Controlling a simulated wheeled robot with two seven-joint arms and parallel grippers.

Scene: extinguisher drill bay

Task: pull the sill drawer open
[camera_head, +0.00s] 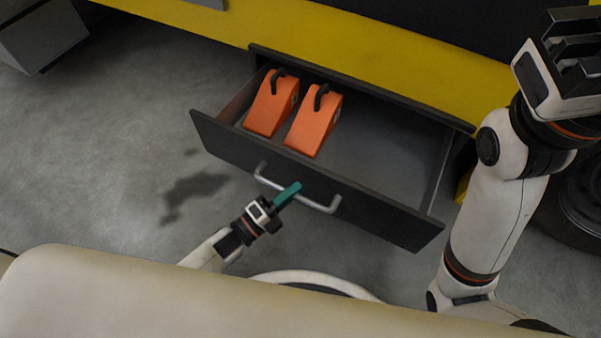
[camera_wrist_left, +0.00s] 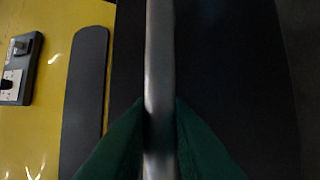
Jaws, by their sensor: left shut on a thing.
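The sill drawer (camera_head: 390,217) is dark grey and stands well out from under the yellow sill (camera_head: 400,55). Its inside shows, with two orange wedge-shaped chocks (camera_head: 269,104) (camera_head: 313,124) at the left. A silver bar handle (camera_head: 322,206) runs along the drawer front. My left gripper (camera_head: 291,191), with green fingers, is shut on the handle near its middle. In the left wrist view the handle (camera_wrist_left: 159,60) passes between the green fingertips (camera_wrist_left: 160,112). My right gripper (camera_head: 575,55) is raised at the upper right, away from the drawer; its jaw opening is unclear.
A dark wheel (camera_head: 583,195) stands at the right, behind my right arm. A grey box (camera_head: 42,38) is at the upper left. The concrete floor (camera_head: 110,150) left of the drawer is clear. The right part of the drawer is empty.

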